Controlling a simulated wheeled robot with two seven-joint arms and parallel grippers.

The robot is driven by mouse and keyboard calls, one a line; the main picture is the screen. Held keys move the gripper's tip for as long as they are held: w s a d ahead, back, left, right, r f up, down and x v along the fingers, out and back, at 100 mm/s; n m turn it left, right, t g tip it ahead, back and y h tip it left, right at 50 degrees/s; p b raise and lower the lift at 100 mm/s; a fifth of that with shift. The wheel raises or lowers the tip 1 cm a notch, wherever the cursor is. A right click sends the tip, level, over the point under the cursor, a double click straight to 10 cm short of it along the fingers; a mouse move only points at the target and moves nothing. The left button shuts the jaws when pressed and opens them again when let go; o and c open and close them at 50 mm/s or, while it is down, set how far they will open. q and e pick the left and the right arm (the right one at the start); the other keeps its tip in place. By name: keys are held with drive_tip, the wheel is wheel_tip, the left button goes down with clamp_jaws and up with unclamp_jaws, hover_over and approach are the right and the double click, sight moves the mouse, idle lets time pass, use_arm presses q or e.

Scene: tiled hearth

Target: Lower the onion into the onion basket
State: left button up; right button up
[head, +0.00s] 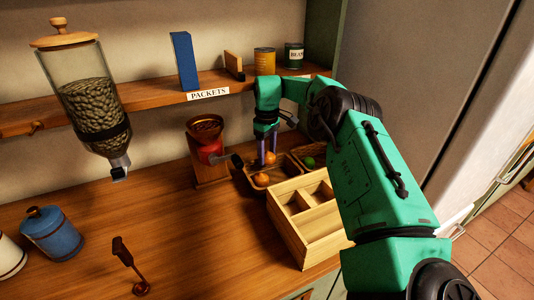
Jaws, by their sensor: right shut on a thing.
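My right gripper (266,161) comes down over the onion basket (287,173) at the back of the counter. It is shut on an orange-brown onion (270,157), which shows between and behind its fingers. The held onion is at or just above the basket; I cannot tell whether it touches anything inside. Another onion (261,180) lies in the front part of the same basket. My left gripper is out of view.
A second basket with a green item (309,162) stands just right. A wooden divided box (308,222) stands in front, and a red-and-wood grinder (208,152) stands close on the left. The shelf (150,106) runs above. The counter's middle is mostly clear.

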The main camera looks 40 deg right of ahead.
drive_tip(key=o, duration=1.5)
drive_tip(key=shift+r, duration=0.5)
wheel_tip(320, 180, up, 5)
drive_tip(key=shift+r+b, duration=0.1)
drive_tip(key=shift+b, duration=0.25)
drive_tip(key=shift+r+p, duration=1.75)
drive_tip(key=shift+r, duration=2.45)
